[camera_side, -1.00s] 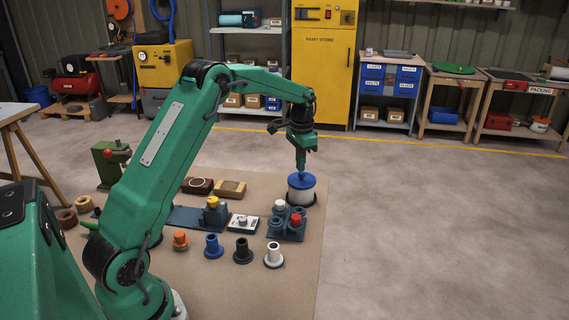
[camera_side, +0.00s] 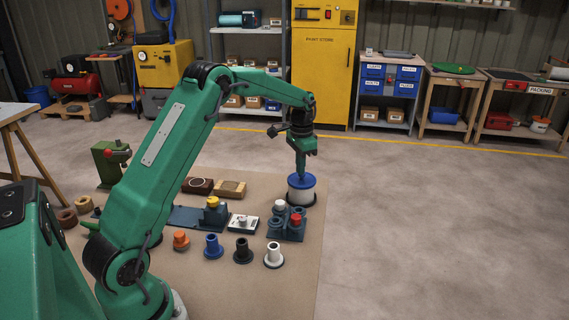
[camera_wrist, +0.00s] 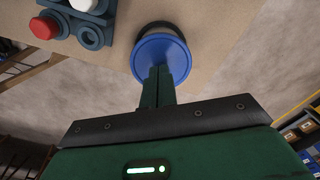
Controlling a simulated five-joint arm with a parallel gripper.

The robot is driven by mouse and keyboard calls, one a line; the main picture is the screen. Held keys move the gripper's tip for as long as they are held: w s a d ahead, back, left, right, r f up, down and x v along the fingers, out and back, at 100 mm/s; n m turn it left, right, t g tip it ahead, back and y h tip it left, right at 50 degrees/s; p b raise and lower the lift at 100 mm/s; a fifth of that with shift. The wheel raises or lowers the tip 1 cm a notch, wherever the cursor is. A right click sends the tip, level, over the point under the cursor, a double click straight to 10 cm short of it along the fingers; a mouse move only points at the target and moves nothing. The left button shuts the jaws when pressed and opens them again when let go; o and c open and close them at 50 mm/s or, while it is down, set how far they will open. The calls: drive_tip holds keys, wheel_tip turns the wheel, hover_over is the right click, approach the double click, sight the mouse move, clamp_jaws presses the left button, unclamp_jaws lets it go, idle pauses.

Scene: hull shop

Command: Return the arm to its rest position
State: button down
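In the wrist view my gripper (camera_wrist: 160,72) shows two green fingers side by side, closed to a thin line, in front of the blue lid (camera_wrist: 181,56). The fingertips are at the lid's top; whether they touch it is unclear. The knob on the lid is hidden behind the fingers, so I cannot see whether anything is between them. The tub stands upright on a dark round base on the tan mat (camera_side: 292,285).
A dark block with a red-capped and a white-capped part (camera_side: 287,227) stands just in front of the tub. A row of orange, blue, black and white flanged pieces (camera_side: 273,256) lies nearer. The floor (camera_side: 420,220) to the right is clear.

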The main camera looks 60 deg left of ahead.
drive_tip(key=shift+r, duration=0.15)
drive_tip(key=shift+r, duration=3.35)
